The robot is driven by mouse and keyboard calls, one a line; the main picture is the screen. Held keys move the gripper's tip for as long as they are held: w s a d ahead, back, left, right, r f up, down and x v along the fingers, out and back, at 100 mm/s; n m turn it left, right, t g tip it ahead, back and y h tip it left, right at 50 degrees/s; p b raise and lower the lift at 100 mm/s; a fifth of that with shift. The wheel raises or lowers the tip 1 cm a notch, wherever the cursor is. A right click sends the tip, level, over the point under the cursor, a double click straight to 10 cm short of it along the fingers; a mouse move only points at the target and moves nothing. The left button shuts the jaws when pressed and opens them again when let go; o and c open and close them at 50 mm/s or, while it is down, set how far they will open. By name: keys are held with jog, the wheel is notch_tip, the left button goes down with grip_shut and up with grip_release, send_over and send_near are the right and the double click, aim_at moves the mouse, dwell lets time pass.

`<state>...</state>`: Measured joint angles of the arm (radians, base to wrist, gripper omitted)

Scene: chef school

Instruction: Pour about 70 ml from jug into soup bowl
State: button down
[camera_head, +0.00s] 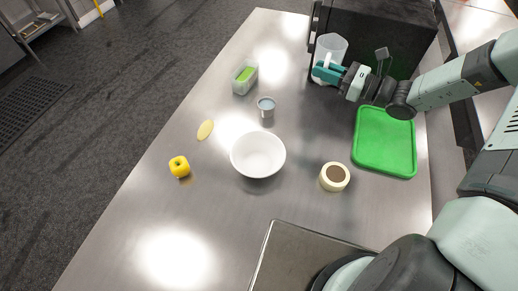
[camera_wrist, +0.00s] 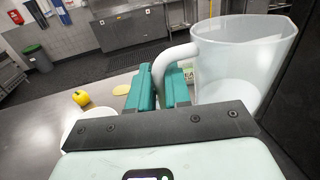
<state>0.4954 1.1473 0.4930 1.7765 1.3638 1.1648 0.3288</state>
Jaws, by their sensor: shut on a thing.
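The jug (camera_head: 333,46) is a translucent white vessel at the back of the steel table, in front of a black box-shaped appliance. My gripper (camera_head: 326,72) is shut on the jug's handle. In the wrist view the jug (camera_wrist: 245,62) looks upright, with its handle between the teal fingers (camera_wrist: 163,88). I cannot tell whether its base touches the table or how full it is. The white soup bowl (camera_head: 258,155) stands upright mid-table and looks empty. It is nearer the camera and to the left of my gripper. Its rim shows partly in the wrist view (camera_wrist: 76,124).
The black appliance (camera_head: 365,35) is close behind the jug.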

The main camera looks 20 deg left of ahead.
jog(key=s+a+n+g+h, duration=0.1)
jog(key=s+n+g, duration=0.5)
jog(key=s, duration=1.3)
jog(key=s+a+n+g+h, duration=0.25)
jog(key=s+g, duration=0.45)
jog(key=s, duration=1.3)
jog(key=shift+n+y, duration=0.25)
jog(key=shift+y, duration=0.3)
jog(key=f, duration=1.3)
jog(key=shift+w+d, duration=0.2)
jog(key=shift+d, duration=0.15)
jog(key=w+a+r+m+t+y, duration=0.1)
jog(key=w+r+m+y, duration=0.3)
jog(key=w+r+m, duration=0.5)
jog(key=shift+a+m, duration=0.6)
jog(key=shift+m, duration=1.8)
